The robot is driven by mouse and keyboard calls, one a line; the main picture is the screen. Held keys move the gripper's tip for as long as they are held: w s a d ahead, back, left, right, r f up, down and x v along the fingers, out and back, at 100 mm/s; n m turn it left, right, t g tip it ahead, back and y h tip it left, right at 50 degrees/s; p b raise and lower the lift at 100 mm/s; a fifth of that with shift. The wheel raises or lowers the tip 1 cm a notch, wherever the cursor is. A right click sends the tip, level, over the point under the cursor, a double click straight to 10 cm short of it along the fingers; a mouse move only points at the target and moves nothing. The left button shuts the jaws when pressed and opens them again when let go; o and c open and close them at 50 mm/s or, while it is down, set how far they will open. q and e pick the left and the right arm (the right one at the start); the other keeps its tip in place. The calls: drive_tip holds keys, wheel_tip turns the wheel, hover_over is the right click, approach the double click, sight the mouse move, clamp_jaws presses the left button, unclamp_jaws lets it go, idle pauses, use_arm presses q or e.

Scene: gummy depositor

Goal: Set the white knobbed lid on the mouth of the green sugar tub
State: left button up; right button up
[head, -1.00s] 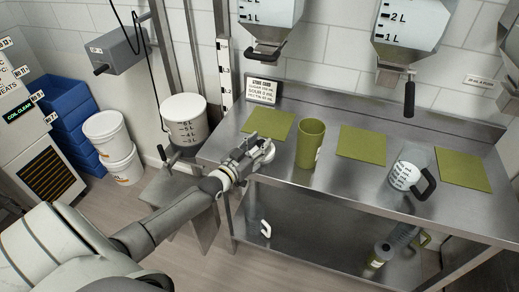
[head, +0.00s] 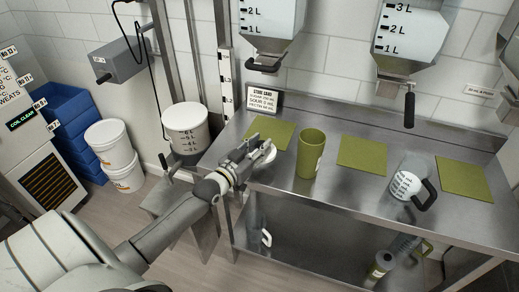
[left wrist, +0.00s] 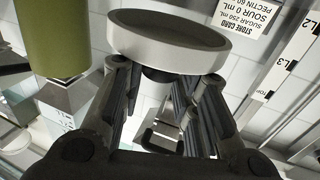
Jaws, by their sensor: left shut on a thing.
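The green sugar tub (head: 311,155) stands upright on the steel table, and its open mouth faces up. The white lid (head: 265,152) is held by my left gripper (head: 246,160), left of the tub and apart from it. In the left wrist view the lid (left wrist: 168,38) is tilted across the top, with its dark knob (left wrist: 158,75) between the fingers of my left gripper (left wrist: 160,88). The tub (left wrist: 52,38) also shows there at the upper left. The knob is hidden in the head view. My right gripper is not in view.
Green mats (head: 362,154) lie on the table (head: 330,187). A clear jug with a black handle (head: 407,183) stands to the right. Hoppers (head: 270,32) with black levers hang above. A card (head: 262,99) stands at the back left. A white bucket (head: 186,128) is left of the table.

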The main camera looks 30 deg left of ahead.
sight(258, 144)
use_arm(q)
drive_tip(key=s+r, duration=0.1)
drive_tip(key=d+r, duration=0.1)
drive_tip(key=s+r, duration=0.1)
drive_tip(key=shift+s+d+r, duration=0.25)
drive_tip(key=shift+s+d, duration=0.05)
drive_tip(key=s+d+r+b, duration=0.1)
drive_tip(key=s+d+r, duration=0.3)
drive_tip(key=s, duration=0.3)
drive_tip(key=shift+s+d, duration=0.2)
drive_tip(key=shift+s, duration=0.15)
